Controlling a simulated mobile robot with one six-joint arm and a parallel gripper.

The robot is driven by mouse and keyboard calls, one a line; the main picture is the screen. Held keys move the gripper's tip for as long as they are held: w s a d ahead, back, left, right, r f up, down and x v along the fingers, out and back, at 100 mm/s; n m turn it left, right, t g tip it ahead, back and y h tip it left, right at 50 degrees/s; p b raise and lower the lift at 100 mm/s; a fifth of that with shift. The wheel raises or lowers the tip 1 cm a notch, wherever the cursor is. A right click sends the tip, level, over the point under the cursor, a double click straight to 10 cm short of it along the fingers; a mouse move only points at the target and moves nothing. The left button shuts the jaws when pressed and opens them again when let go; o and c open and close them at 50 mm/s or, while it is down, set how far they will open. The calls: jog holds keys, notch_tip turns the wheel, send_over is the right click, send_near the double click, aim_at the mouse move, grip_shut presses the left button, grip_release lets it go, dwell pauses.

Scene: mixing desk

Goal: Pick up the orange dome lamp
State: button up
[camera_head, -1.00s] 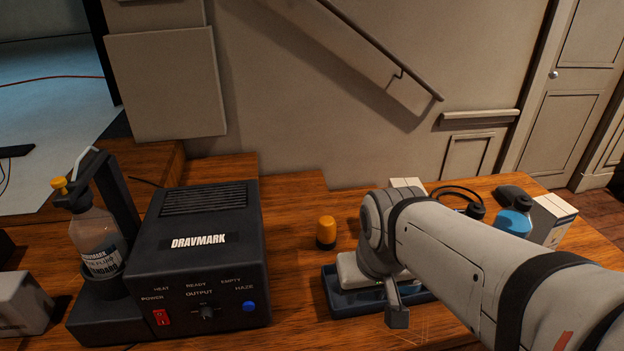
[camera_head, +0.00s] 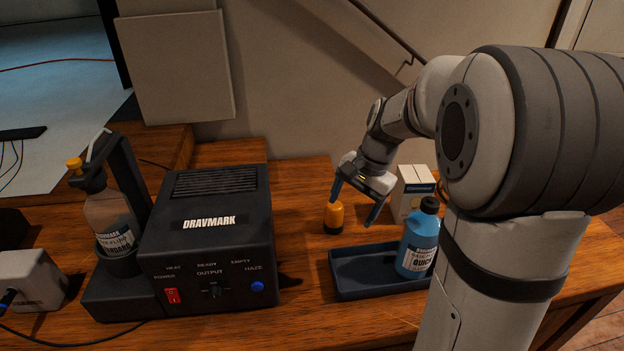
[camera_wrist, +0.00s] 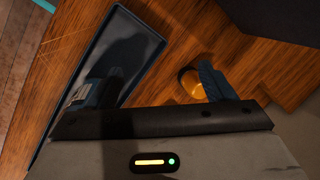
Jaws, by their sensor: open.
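The orange dome lamp (camera_head: 333,215), a small amber dome on a dark base, stands upright on the wooden desk between the black machine and the tray. My gripper (camera_head: 353,210) is open and points down beside the lamp. Its left finger overlaps the lamp's top in the head view; its right finger hangs to the right, toward the tray. In the wrist view the lamp (camera_wrist: 190,82) shows just inside one finger, which hides part of it. The other finger is over the tray side. Nothing is held. I cannot tell whether the finger touches the lamp.
A dark tray (camera_head: 345,291) lies in front of the gripper, with a blue bottle (camera_head: 417,245) at its right end. A white box (camera_head: 410,190) stands behind. The black DRAVMARK machine (camera_head: 205,235) and its fluid bottle (camera_head: 110,220) stand left. Bare desk separates machine and tray.

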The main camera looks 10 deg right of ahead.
aim_at(334, 214)
jog(key=w+d+f+m+y, duration=0.35)
jog(key=w+f+m, duration=0.65)
jog(key=w, duration=0.6)
jog(key=shift+n+g, duration=0.3)
jog(key=shift+n, duration=0.3)
jog(key=x, duration=0.2)
jog(key=p+x, duration=0.1)
jog(key=x, duration=0.5)
jog(key=shift+s+d+f, duration=0.2)
jog(key=shift+s+f, duration=0.05)
jog(key=shift+f, duration=0.05)
jog(key=shift+c, duration=0.6)
jog(key=c, duration=1.1)
